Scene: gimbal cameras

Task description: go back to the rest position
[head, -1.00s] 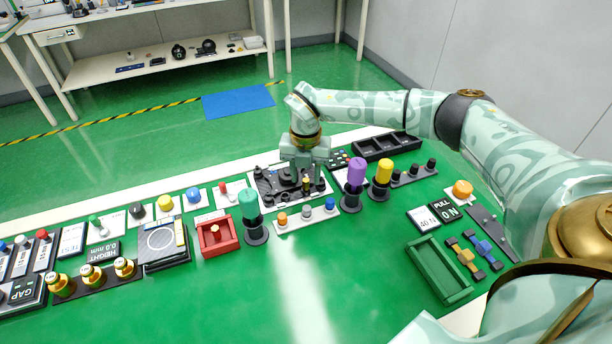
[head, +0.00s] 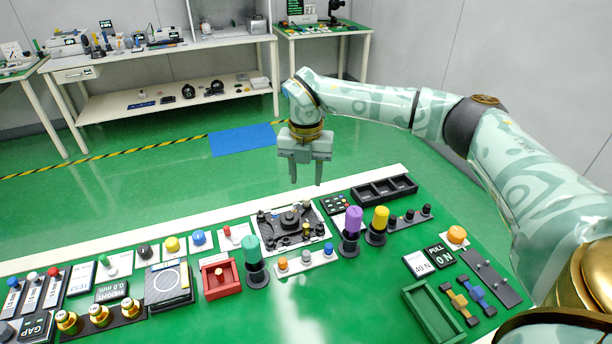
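My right gripper (head: 305,182) hangs in the air with its fingers pointing down, in the middle of the head view. Its two fingers are apart and nothing shows between them. In the picture it is above the black mechanism board (head: 290,226) at the far side of the green table (head: 330,310). My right arm reaches in from the right edge, stretched out over the table. My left gripper is not in the head view.
Purple (head: 354,219), yellow (head: 381,217) and teal (head: 251,246) capped posts stand upright near the board. A black tray (head: 384,190) lies right of it, and a green tray (head: 432,312) lies nearer. Small devices line the left side. A white shelf bench (head: 170,95) stands behind.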

